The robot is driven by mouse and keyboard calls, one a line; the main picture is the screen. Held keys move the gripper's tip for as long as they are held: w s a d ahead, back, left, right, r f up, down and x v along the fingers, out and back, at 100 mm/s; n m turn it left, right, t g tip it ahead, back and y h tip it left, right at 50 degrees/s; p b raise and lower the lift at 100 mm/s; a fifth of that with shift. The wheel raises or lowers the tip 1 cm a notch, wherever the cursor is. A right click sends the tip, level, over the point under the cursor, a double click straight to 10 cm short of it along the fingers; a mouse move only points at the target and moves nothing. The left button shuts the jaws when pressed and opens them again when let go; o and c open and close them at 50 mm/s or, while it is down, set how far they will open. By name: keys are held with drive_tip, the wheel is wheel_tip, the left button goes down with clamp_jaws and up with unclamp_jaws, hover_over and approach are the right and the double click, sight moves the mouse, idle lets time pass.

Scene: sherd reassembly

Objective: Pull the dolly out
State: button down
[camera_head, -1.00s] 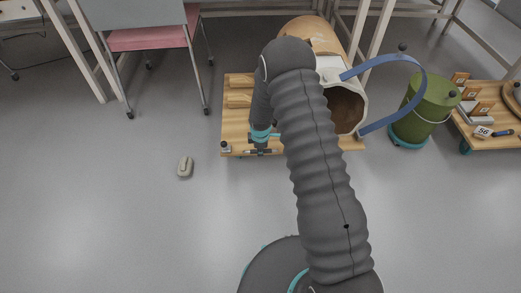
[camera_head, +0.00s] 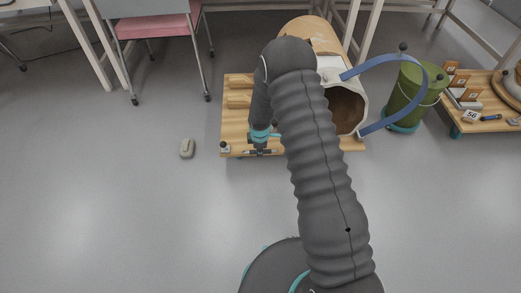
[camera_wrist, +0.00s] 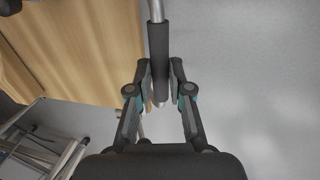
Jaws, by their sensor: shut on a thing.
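The dolly (camera_head: 235,124) is a low wooden platform in the upper middle of the head view. My gripper (camera_wrist: 160,98) is shut around the dark grip of a metal handle bar (camera_wrist: 159,45) at the dolly's near edge. In the head view my arm hides part of the dolly and jar, and the gripper (camera_head: 259,150) is small. The dolly's wood also shows in the wrist view (camera_wrist: 85,45).
A blue curved band (camera_head: 422,85) arches out at the dolly's right. A green bucket (camera_head: 409,98) on a teal base stands close to the right; a second low wooden platform (camera_head: 489,127) lies beyond. A pink chair (camera_head: 155,27) stands back left.

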drive_tip(key=c, duration=1.1)
unclamp_jaws()
drive_tip(key=shift+a, duration=0.1)
drive_tip(key=shift+r, duration=0.1)
drive_tip(key=shift+r, duration=0.3)
drive_tip(key=r, duration=0.3)
drive_tip(key=s+r, duration=0.1)
drive_tip(key=r, duration=0.3)
drive_tip(key=s+r, duration=0.1)
drive_tip(key=r, duration=0.3)
drive_tip(key=shift+s, duration=0.2)
